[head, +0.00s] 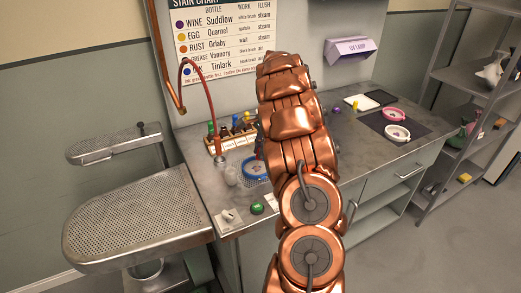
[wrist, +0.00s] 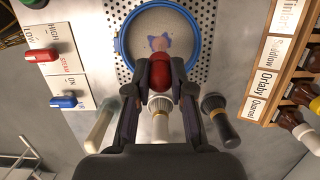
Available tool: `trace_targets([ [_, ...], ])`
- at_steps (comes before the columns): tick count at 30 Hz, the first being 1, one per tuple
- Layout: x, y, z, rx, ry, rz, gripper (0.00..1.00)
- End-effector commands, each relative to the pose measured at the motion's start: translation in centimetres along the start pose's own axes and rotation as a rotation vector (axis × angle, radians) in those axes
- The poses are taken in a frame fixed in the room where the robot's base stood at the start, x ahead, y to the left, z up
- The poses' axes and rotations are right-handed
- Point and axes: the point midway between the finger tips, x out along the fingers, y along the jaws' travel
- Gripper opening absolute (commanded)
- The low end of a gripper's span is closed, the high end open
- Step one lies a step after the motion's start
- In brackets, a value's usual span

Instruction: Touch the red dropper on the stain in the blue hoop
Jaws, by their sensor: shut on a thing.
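My gripper (wrist: 160,83) is shut on the red dropper (wrist: 161,70), whose bulb shows between the fingertips in the wrist view. The blue hoop (wrist: 117,40) lies just beyond the fingertips, around pale cloth. A bluish-purple stain with a pinkish middle (wrist: 158,43) is near the hoop's centre, directly above the bulb in the picture. The dropper's tip is hidden, so I cannot tell whether it touches the stain.
A bottle rack (wrist: 271,60) stands right of the hoop. A switch panel (wrist: 65,75) with red and blue levers is at left. A pale-handled tool (wrist: 101,127) and a black-handled tool (wrist: 219,118) flank the gripper. A pink hoop (head: 396,132) lies farther right on the counter.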

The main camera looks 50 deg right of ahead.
Motion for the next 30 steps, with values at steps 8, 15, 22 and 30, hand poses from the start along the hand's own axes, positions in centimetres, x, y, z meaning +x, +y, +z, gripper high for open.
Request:
trace_targets([
  [8,0.1,0.0,0.0,0.0,-0.001,0.001,0.07],
  [15,0.2,0.0,0.0,0.0,-0.001,0.002,0.07],
  [22,-0.5,0.0,0.1,-0.001,0.0,0.001,0.07],
  [30,-2.2,0.0,0.5,-0.001,0.0,0.0,0.07],
])
